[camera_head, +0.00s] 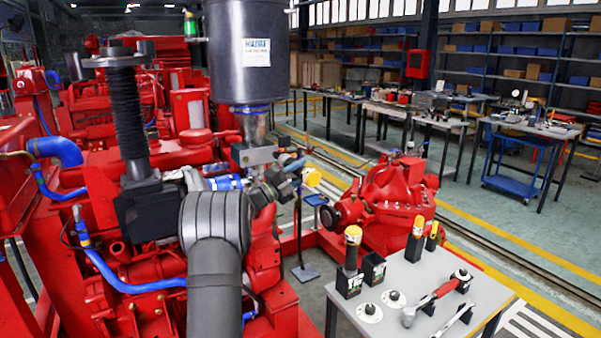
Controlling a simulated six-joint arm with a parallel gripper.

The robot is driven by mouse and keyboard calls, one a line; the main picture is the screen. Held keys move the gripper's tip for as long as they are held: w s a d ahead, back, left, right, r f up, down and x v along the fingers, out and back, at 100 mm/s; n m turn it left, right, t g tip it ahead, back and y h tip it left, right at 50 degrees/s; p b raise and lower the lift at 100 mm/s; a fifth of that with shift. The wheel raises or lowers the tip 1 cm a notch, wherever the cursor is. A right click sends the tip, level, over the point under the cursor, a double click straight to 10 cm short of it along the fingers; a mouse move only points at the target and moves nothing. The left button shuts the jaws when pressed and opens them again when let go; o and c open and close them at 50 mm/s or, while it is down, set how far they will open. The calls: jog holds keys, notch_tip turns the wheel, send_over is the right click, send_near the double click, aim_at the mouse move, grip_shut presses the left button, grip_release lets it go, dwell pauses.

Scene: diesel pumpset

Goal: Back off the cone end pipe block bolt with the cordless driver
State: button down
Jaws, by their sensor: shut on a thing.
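My gripper (288,170) is at the middle of the view, beside the engine and just below the black canister. It is shut on the cordless driver (312,177), whose yellow end shows on the right side. My own wrist and the pipework crowd this spot, so the driver's tip is hidden. A grey metal block (257,156) sits at the pipe under the canister, close to the left of the gripper. The bolt itself is too small to make out. I cannot tell whether the driver touches it.
A grey table (425,275) at lower right carries yellow-topped tools (353,236) in black holders, an empty black holder (373,268), round discs and a red-handled tool (437,298). A red pump (385,200) stands behind it. The black canister (250,50) hangs close above the gripper.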

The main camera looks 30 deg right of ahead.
aim_at(303, 180)
jog(key=shift+w+a+r, duration=0.1)
jog(key=shift+w+r, duration=0.05)
jog(key=shift+w, duration=0.25)
dwell(0.9)
jog(key=shift+s, duration=0.25)
dwell(1.4)
jog(key=shift+s, duration=2.55)
